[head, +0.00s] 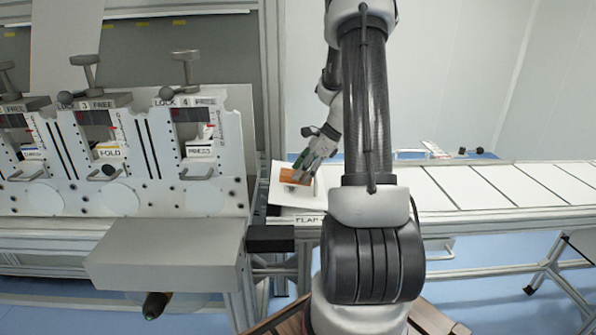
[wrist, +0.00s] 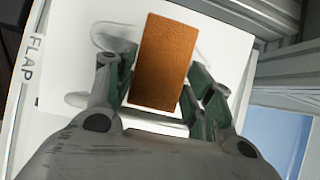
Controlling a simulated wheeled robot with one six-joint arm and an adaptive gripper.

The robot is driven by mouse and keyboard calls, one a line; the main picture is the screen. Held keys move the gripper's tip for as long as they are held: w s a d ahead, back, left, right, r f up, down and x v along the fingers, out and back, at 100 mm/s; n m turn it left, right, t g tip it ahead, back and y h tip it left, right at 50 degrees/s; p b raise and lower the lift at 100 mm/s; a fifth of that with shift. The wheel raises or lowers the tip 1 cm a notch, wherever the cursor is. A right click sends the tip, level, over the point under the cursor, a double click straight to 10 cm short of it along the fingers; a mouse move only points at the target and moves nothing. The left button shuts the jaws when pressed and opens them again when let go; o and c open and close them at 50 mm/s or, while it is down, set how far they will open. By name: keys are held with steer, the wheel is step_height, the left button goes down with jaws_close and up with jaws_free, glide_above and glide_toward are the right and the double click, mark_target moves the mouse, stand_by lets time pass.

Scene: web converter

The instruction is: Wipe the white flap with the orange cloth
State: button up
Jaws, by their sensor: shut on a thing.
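The orange cloth (head: 296,176) is a small flat rectangle over the white flap in the head view. In the wrist view the cloth (wrist: 165,62) sits between the two green-grey fingers of my gripper (wrist: 160,92), which is shut on it. The white flap (head: 283,196) is a pale panel beside the label "FLAP". In the wrist view the flap (wrist: 65,80) lies behind the cloth, with faint grey smears or shadows on it. I cannot tell whether the cloth touches the flap. My gripper (head: 308,168) also shows in the head view.
The machine with its station panels (head: 110,160) and levers stands left of the flap. A grey box (head: 165,255) juts out in front of it. A white segmented conveyor (head: 500,186) runs to the right. A metal frame edge (wrist: 285,65) lies right of the flap in the wrist view.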

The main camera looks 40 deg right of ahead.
mark_target(287, 169)
steer(key=shift+s+d+f, duration=0.3)
steer(key=shift+s+d, duration=0.25)
steer(key=shift+d, duration=0.2)
steer(key=shift+w+d, duration=0.2)
steer(key=shift+w, duration=0.3)
steer(key=shift+w+d, duration=0.35)
steer(key=shift+w, duration=0.15)
steer(key=shift+a+r, duration=0.15)
steer(key=shift+a, duration=0.05)
steer(key=shift+w+a+r, duration=0.1)
steer(key=shift+w+a, duration=0.05)
steer(key=shift+w+a+r, duration=0.1)
steer(key=shift+w+a, duration=0.25)
steer(key=shift+w, duration=0.1)
steer(key=shift+w+a+r, duration=0.25)
steer(key=shift+w+a, duration=0.4)
steer(key=shift+a, duration=0.3)
steer(key=shift+w+a+r, duration=0.25)
steer(key=shift+w+a, duration=0.35)
steer(key=shift+a, duration=0.35)
